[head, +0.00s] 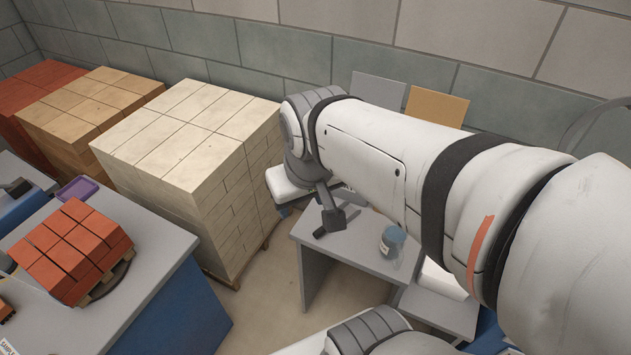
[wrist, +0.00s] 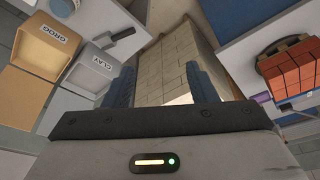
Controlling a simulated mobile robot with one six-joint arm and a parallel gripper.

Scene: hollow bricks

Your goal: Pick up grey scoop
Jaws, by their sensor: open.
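In the wrist view a grey scoop (wrist: 118,37) with a dark handle lies on the grey table, beside the box labelled CLAY (wrist: 97,68). My gripper (wrist: 160,80) shows there with its two dark blue-grey fingers wide apart and nothing between them. The scoop is outside the fingers, up and to the left in that view, and apart from them. In the head view my arm covers much of the small grey table (head: 345,251), and I cannot clearly tell the scoop from dark parts of my wrist.
A tall stack of cream bricks (head: 195,150) stands left of the small table. A blue jar (head: 391,243) stands on that table. A box labelled GROG (wrist: 48,48) is beside the CLAY box. Red bricks (head: 70,245) sit on a pallet on the left bench.

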